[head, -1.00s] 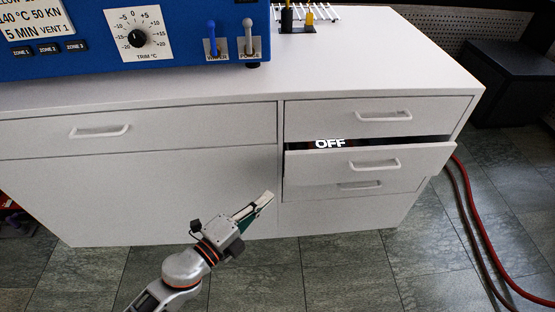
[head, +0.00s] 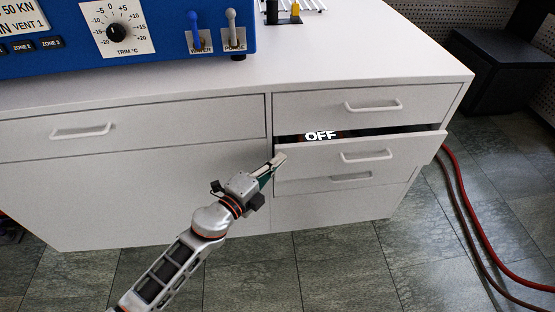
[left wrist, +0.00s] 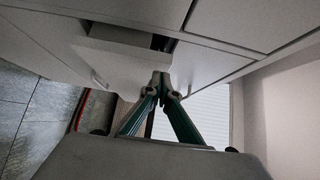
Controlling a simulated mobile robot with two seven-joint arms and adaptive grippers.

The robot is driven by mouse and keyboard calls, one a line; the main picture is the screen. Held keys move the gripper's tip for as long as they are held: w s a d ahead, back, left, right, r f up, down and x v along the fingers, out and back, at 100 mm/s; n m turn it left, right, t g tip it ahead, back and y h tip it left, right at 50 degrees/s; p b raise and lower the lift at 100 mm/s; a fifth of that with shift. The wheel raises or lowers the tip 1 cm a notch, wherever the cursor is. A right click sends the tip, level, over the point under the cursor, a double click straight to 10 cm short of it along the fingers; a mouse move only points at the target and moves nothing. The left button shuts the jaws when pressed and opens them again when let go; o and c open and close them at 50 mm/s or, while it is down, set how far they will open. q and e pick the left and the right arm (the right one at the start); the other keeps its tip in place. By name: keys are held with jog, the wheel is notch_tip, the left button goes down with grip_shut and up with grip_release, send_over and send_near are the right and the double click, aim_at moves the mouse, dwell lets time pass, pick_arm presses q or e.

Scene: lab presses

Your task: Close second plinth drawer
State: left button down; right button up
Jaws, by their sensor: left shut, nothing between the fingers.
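The second plinth drawer (head: 405,149) stands partly open in the right column of the white cabinet in the head view. Its front sticks out, and a dark gap with white "OFF" lettering (head: 320,136) shows above it. It also shows in the left wrist view (left wrist: 125,65). My left gripper (head: 280,158) is shut and empty, with its fingertips at the left end of that drawer front. I cannot tell whether they touch it. In the left wrist view the fingertips (left wrist: 163,88) are together near the drawer's edge. My right gripper is in neither view.
The drawer above (head: 330,105) and the wide left drawer (head: 190,118) are shut. A blue press (head: 170,50) stands on the white top. Red hoses (head: 480,225) lie on the floor at the right, near a dark box (head: 500,75). The floor in front is clear.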

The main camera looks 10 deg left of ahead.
pick_arm(q)
jog(key=shift+w+a, duration=0.1)
jog(key=shift+w, duration=0.2)
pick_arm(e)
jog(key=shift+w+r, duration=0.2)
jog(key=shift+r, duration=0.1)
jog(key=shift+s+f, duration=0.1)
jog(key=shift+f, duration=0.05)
